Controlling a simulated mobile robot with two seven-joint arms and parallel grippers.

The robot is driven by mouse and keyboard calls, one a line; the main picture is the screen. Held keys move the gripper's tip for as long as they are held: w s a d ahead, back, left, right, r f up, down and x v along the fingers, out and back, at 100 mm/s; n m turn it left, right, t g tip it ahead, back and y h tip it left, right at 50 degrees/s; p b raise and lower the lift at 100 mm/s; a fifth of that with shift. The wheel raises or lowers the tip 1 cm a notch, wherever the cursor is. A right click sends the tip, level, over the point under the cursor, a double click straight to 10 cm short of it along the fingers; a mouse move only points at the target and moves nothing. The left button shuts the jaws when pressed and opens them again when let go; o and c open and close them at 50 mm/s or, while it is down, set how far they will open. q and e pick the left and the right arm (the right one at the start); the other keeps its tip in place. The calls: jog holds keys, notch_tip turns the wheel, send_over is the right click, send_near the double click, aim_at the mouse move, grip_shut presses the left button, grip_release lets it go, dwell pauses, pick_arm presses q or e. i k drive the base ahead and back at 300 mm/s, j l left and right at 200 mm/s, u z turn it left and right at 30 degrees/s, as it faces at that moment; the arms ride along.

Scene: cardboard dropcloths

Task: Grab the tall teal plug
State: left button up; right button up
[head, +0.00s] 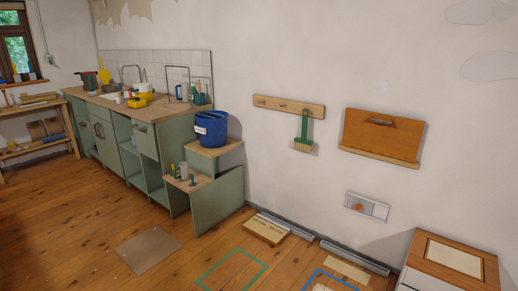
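A small upright teal-green piece (193,181) stands near the front right of a low wooden-topped step at the end of the green counter. It may be the tall teal plug, but it is too small to be sure. A pale grey cylinder (184,170) and a slim yellow-green item (173,170) stand close to it on the same step. Neither of my grippers is in view.
A blue bucket (211,128) stands on the higher step behind. A green counter (105,135) with sink runs left. A flat grey-brown sheet (149,250) lies on the floor. A wooden cabinet (410,276) stands at right. Open floor lies in front.

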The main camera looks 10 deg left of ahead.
aim_at(89, 78)
jog(key=i+j+u, duration=0.1)
jog(key=i+u, duration=0.85)
jog(key=u, duration=0.15)
jog(key=i+j+u, duration=0.1)
jog(key=i+u, duration=0.3)
jog(key=i, duration=0.15)
jog(key=i+l+u, duration=0.1)
jog(key=i+u, duration=0.35)
jog(key=i+l+u, duration=0.1)
jog(key=i+u, duration=0.15)
jog(key=i, duration=2.6)
jog(key=i+z, duration=0.25)
jog(key=i, duration=0.15)
jog(key=i+j+z, duration=0.25)
jog(key=i, duration=0.2)
jog(key=i+j+z, duration=0.1)
jog(key=i+z, duration=0.15)
jog(key=i, duration=0.15)
jog(key=i+j+z, duration=0.25)
jog(key=i+j, duration=0.25)
jog(key=i, duration=0.25)
jog(key=i+j, duration=0.3)
jog(key=i, duration=0.2)
jog(key=i+j, duration=0.25)
jog(key=i, duration=0.25)
jog(key=i+j, duration=0.3)
jog(key=i, duration=0.2)
jog(key=u, duration=0.05)
